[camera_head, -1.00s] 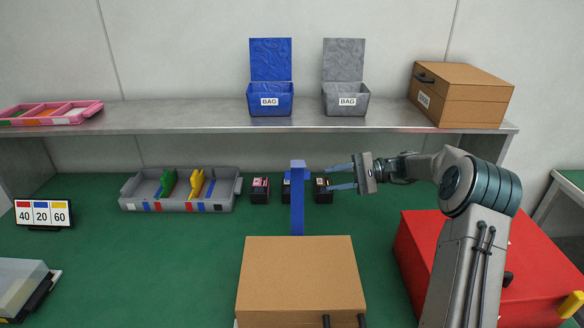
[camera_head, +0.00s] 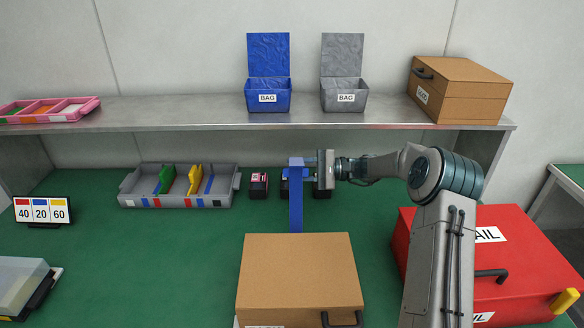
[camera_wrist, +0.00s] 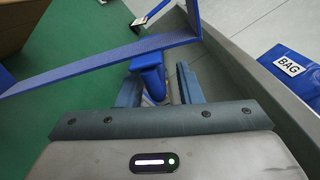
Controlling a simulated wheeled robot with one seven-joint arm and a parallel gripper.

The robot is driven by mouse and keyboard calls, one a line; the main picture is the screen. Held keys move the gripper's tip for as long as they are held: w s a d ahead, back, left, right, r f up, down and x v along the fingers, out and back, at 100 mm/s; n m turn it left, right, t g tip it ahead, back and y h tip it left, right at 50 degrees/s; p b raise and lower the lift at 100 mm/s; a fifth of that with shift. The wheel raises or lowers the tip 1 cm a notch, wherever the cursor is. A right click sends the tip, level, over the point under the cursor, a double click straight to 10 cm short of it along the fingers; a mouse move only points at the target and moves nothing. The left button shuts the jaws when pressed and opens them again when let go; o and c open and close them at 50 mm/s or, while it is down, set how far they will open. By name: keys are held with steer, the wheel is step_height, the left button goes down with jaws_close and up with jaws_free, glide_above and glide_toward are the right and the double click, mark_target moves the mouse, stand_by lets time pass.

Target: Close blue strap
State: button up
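The blue strap (camera_head: 296,205) shows in the head view as an upright blue band with a bent top, behind the brown box. In the wrist view the blue strap (camera_wrist: 95,63) is a long bar across the upper left, with a short upright piece at its right end. My gripper (camera_head: 308,166) is at the strap's top, coming from the right. In the wrist view the fingers of my gripper (camera_wrist: 158,85) stand apart, on either side of a rounded blue part (camera_wrist: 148,68). A gap shows beside the right finger; contact on the left cannot be told.
The brown box (camera_head: 298,270) stands in front. A red box (camera_head: 500,255) is at the right. A grey divided tray (camera_head: 180,187) and small dark boxes (camera_head: 259,185) lie behind, under the metal shelf (camera_head: 180,111).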

steer(key=shift+a, duration=0.75)
jaws_close()
steer(key=shift+d, duration=0.1)
